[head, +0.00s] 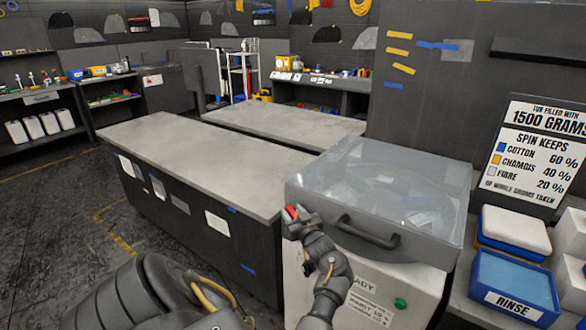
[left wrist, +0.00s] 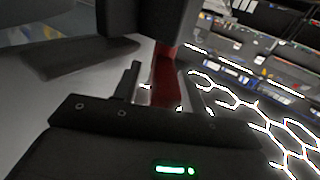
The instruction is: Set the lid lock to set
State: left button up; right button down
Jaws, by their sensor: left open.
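The machine (head: 350,290) at the right has a clear, closed lid (head: 385,190) with a dark bar handle (head: 367,232) on its front. A small red piece (head: 291,212), seemingly the lid lock, shows at the lid's front left corner. My left gripper (head: 297,220) is at that corner, partly covering the red piece. In the left wrist view the red piece (left wrist: 164,72) stands between the open fingers (left wrist: 170,95); I cannot tell whether they touch it. The lock's setting cannot be read. My right gripper is out of view.
A green button (head: 400,303) and a label are on the machine's front. A long grey workbench (head: 190,150) stands to the left. At the right are a blue rinse tub (head: 512,280), a sponge (head: 516,228) and a sign board (head: 535,150). Floor at the left is open.

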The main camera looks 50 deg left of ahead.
pick_arm(q)
jog(key=p+v, duration=0.2)
jog(key=v, duration=0.6)
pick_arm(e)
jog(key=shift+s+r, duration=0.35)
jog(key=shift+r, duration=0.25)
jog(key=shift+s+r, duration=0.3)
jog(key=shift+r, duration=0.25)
pick_arm(q)
jog(key=shift+f, duration=0.1)
